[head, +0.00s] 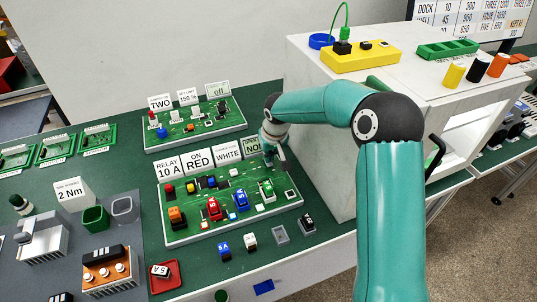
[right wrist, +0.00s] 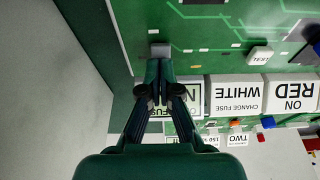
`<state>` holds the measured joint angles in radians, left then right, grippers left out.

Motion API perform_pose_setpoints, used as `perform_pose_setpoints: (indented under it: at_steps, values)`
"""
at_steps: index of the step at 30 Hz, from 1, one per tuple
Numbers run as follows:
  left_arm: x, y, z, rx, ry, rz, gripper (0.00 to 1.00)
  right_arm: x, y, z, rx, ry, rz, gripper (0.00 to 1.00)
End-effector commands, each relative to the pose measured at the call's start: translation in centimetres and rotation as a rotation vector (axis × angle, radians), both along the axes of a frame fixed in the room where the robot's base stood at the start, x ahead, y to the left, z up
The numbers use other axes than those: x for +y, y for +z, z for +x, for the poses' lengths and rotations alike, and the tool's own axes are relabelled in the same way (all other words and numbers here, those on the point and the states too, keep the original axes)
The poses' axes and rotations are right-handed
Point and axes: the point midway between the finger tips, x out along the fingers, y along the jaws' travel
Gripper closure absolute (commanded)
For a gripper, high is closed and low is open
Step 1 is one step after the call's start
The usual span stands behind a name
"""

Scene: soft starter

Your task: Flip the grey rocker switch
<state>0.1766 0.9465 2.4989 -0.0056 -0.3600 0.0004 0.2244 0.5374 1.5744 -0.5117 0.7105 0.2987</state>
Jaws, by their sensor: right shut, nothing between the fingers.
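The near green circuit board (head: 190,228) lies on the dark green table, with several coloured parts on it. My right gripper (head: 280,165) is over the back right part of this board, by the label cards. In the right wrist view my right gripper (right wrist: 156,84) has its fingers together with nothing between them. A small grey block (right wrist: 160,50), which looks like the grey rocker switch, sits on the board just beyond the fingertips. I cannot tell whether they touch it or which way it is tipped. In the head view my gripper seems to hide it. My left gripper is out of view.
Label cards (head: 198,159) stand along the board's back edge, close to my gripper; one reads CHANGE FUSE WHITE (right wrist: 236,94). A second board (head: 196,130) lies behind. A large white box (head: 315,120) stands close on the right. Loose parts lie in front.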

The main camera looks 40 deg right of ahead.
Motion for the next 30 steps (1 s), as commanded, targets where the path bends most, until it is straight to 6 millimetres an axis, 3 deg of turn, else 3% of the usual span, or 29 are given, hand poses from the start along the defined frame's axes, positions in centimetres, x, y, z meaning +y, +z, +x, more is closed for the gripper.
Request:
perform_pose_setpoints:
  at_steps: [14, 21, 24, 30]
  values:
    - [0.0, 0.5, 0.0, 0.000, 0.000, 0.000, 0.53, 0.0, 1.0, -0.1, -0.004, 0.000, -0.001, 1.00]
    - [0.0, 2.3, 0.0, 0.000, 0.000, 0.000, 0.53, 0.3, 4.9, -0.5, -0.004, 0.001, -0.001, 1.00]
    - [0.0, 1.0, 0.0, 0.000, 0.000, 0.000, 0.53, 0.5, 6.2, -1.6, -0.006, 0.000, -0.001, 1.00]
    - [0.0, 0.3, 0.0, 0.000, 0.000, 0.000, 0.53, 0.9, 10.0, -3.4, -0.005, 0.000, 0.000, 1.00]
